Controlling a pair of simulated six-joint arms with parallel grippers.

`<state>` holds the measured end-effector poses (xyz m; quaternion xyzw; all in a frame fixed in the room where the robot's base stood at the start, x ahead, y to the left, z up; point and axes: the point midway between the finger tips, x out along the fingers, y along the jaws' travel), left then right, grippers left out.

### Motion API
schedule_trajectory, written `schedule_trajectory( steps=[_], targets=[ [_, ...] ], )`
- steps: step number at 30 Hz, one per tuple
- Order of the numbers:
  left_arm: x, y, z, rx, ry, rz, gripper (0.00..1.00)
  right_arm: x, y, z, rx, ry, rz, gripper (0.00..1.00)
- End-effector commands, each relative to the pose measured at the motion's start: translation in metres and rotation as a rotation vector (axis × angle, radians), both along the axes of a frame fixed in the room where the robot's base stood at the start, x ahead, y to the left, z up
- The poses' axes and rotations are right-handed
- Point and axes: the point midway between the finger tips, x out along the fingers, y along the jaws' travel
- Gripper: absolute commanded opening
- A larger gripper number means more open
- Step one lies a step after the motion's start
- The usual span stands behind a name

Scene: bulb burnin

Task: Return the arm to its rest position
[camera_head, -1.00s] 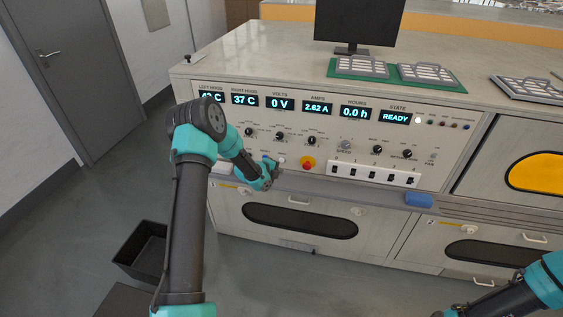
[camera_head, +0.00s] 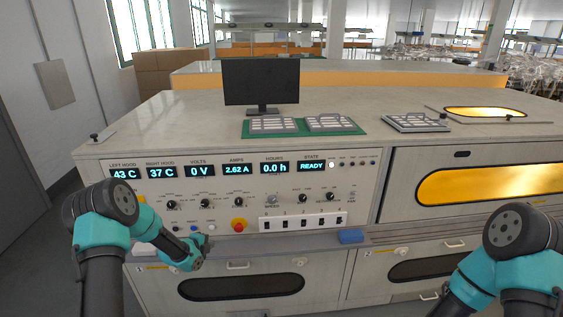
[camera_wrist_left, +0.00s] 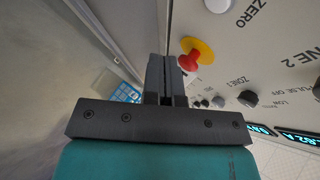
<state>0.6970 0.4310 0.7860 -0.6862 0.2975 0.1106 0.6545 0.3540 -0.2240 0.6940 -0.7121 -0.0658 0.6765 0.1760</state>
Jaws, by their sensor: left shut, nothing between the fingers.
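My left gripper (camera_head: 204,243) is in front of the control panel (camera_head: 350,180), at its lower left, close to the ledge below it. In the left wrist view its two fingers (camera_wrist_left: 167,78) are together with nothing between them. The red stop button on its yellow base (camera_head: 239,225) is just right of the gripper in the head view. The button (camera_wrist_left: 190,59) also shows beside the fingertips in the wrist view, and I cannot tell how far apart they are. My right arm shows at the lower right of the head view, but its gripper is out of the picture.
A blue block (camera_head: 351,236) lies on the ledge (camera_head: 290,243). A dark monitor (camera_head: 261,82), green boards with pale trays (camera_head: 272,125) and another tray (camera_head: 415,122) are on the bench top. The panel displays read READY, 0 V and 2.62 A.

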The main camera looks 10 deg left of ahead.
Motion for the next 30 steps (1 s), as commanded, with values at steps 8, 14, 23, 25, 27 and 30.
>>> schedule_trajectory(
  steps=[8,14,23,25,27,30],
  targets=[
    [-0.045,-0.052,-0.036,-0.277,0.231,0.185,0.00,0.000,0.000,0.000,0.000,0.000,0.000,0.37],
    [-0.113,-0.107,-0.070,-0.569,0.530,0.471,0.00,0.000,0.000,0.000,0.000,0.000,0.000,0.37],
    [-0.238,-0.174,-0.095,-0.865,0.951,1.014,0.00,0.000,0.000,0.000,0.000,0.000,0.000,0.37],
    [-0.269,-0.186,-0.097,-0.904,1.032,1.158,0.00,0.000,0.000,0.000,0.000,0.000,0.000,0.37],
    [-0.297,-0.195,-0.096,-0.931,1.094,1.292,0.00,0.000,0.000,0.000,0.000,0.000,0.000,0.37],
    [-0.326,-0.203,-0.094,-0.951,1.152,1.443,0.00,0.000,0.000,0.000,0.000,0.000,0.000,0.37]
  ],
)
